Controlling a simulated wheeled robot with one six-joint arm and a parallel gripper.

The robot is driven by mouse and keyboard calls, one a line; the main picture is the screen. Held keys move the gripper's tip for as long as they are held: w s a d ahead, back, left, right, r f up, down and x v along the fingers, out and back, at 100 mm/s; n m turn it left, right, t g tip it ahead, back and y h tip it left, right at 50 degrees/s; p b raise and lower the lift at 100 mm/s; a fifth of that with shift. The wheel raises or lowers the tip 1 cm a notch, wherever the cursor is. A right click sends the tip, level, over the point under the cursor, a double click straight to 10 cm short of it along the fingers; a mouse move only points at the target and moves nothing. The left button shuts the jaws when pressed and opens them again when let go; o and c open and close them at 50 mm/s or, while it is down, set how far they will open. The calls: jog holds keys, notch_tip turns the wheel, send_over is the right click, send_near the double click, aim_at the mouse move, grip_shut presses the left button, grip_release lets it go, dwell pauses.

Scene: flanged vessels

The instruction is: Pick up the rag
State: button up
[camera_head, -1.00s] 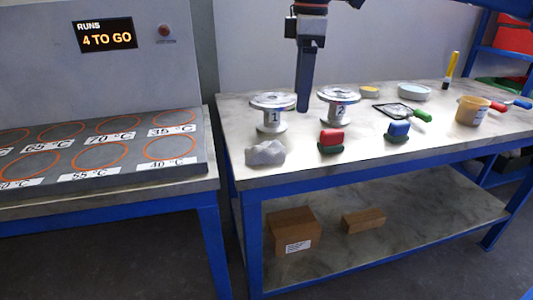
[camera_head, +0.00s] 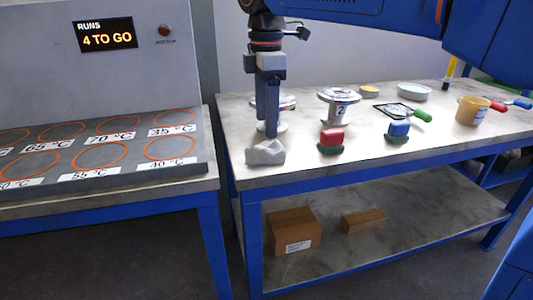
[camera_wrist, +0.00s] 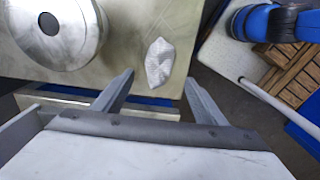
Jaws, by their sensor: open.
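The rag (camera_head: 266,152) is a crumpled light grey cloth at the front left corner of the workbench. It also shows in the wrist view (camera_wrist: 160,64), just beyond and between my finger tips. My gripper (camera_head: 271,134) points down just above or behind the rag in the head view. In the wrist view my gripper (camera_wrist: 158,78) is open, with its two fingers apart and nothing between them. Vessel 1 (camera_head: 286,102) stands behind my gripper and is partly hidden by it. Vessel 2 (camera_head: 338,103) stands to its right.
Red (camera_head: 331,139) and blue (camera_head: 398,131) blocks on green bases stand right of the rag. A tan tub (camera_head: 472,110) and a green-handled tool (camera_head: 421,115) are further right. A console with orange rings (camera_head: 97,155) stands left, across a gap. Boxes (camera_head: 294,230) sit on the lower shelf.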

aim_at(267, 147)
jog(key=shift+w+f, duration=0.2)
jog(key=shift+f, duration=3.75)
jog(key=c, duration=1.1)
